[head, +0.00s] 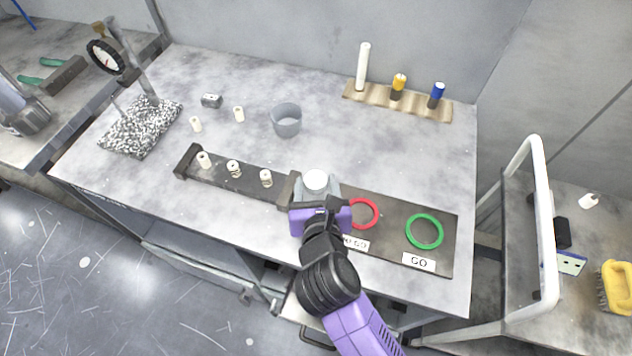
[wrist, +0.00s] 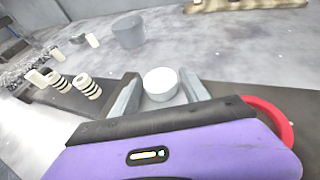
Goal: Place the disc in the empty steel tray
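My gripper (head: 315,186) is over the dark fixture strip at the front middle of the bench. Its two grey fingers stand on either side of a white round piece (head: 315,181) and appear to touch it. The piece has a flat top and also shows between the fingers in the wrist view (wrist: 160,84). Its lower part is hidden, so I cannot tell whether it is clear of the surface. It is the only thing here resembling the disc. I cannot make out an empty steel tray in either view.
Several small white pieces stand on the dark strip (head: 219,178) at left. A red ring (head: 362,214) and a green ring (head: 424,231) lie on a plate right of my gripper. A grey cup (head: 286,121) stands behind. A wooden rack (head: 416,106) is at the back.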

